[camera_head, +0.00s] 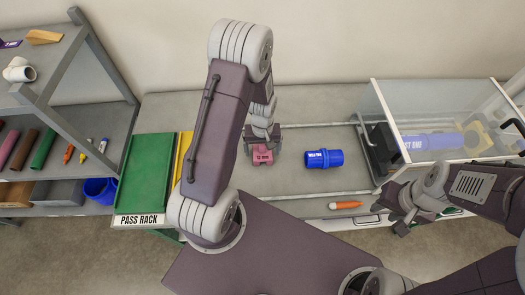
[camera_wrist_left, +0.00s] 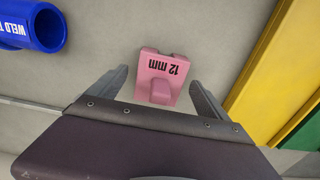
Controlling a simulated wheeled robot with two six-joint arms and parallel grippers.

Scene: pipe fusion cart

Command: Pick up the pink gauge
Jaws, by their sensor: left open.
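The pink gauge (camera_head: 262,155) is a small block on the grey worktop, marked "12 mm" in the left wrist view (camera_wrist_left: 160,84). My left gripper (camera_head: 263,141) is open just above it. In the left wrist view the gauge shows between the two spread fingers (camera_wrist_left: 160,92), with a gap on each side and no visible contact. In the head view the gripper and wrist hide part of the gauge. My right gripper (camera_head: 402,214) is at the right, by the bench's front edge; its jaw opening is not clear.
A blue pipe (camera_head: 324,158) lies right of the gauge. Yellow (camera_head: 184,150) and green (camera_head: 146,175) trays, by the "PASS RACK" label, lie left. A clear-walled case (camera_head: 430,105) stands right. An orange marker (camera_head: 346,205) lies near the front edge. Bare worktop surrounds the gauge.

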